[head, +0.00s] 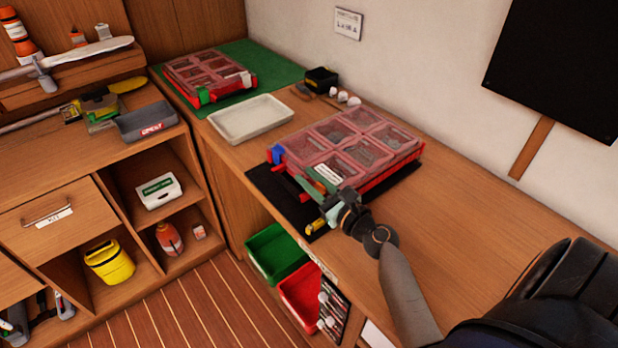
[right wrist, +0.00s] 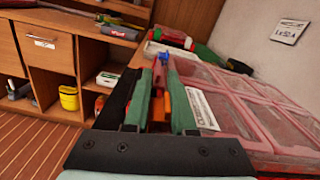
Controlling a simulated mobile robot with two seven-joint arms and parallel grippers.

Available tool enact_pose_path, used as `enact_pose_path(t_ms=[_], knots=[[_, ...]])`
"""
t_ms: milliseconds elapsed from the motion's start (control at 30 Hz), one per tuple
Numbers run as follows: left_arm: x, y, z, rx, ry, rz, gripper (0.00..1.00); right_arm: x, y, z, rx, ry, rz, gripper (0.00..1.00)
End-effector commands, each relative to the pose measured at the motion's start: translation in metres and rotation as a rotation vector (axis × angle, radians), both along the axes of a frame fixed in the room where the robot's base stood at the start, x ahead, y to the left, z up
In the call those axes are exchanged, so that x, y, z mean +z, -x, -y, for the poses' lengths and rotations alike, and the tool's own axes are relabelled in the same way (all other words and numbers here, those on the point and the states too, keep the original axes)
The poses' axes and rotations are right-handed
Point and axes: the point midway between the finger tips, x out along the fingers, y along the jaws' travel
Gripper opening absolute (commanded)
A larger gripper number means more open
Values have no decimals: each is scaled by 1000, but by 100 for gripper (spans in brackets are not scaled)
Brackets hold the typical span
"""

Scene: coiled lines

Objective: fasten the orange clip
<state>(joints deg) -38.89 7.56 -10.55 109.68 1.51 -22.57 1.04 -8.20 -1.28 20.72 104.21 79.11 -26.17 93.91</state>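A clear-lidded red organiser case (head: 376,131) lies on a black mat (head: 273,187) on the bench. A blue clip (head: 278,154) is at its left corner; it also shows in the right wrist view (right wrist: 161,70). My right gripper (head: 312,182) is at the case's front left edge, its green fingers apart. In the right wrist view an orange clip (right wrist: 167,104) shows between the fingers; I cannot tell whether they touch it. In the head view the gripper hides that part of the edge. A yellow piece (head: 316,226) is near the case's front corner. My left gripper is out of view.
A pale empty tray (head: 250,118) and a second red case (head: 210,76) on a green mat (head: 254,57) stand farther back. Small items and a black box (head: 321,78) lie by the wall. Green (head: 275,254) and red bins sit below the bench edge. The bench at right is clear.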

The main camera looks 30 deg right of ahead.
Motion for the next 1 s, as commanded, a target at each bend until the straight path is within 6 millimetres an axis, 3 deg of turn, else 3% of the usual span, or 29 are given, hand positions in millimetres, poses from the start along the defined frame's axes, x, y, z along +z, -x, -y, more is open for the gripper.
enact_pose_path(t_ms=[33, 267, 600, 1000], knots=[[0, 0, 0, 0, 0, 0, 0, -2, 0, 0, 1, 0, -4, 28], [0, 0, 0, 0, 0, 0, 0, -1, 0, 0, 0, 1, -2, 54], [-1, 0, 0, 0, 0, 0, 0, -1, 5, 1, -2, 2, 0, 54], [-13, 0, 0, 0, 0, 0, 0, -3, 62, 6, -2, 3, -3, 54]])
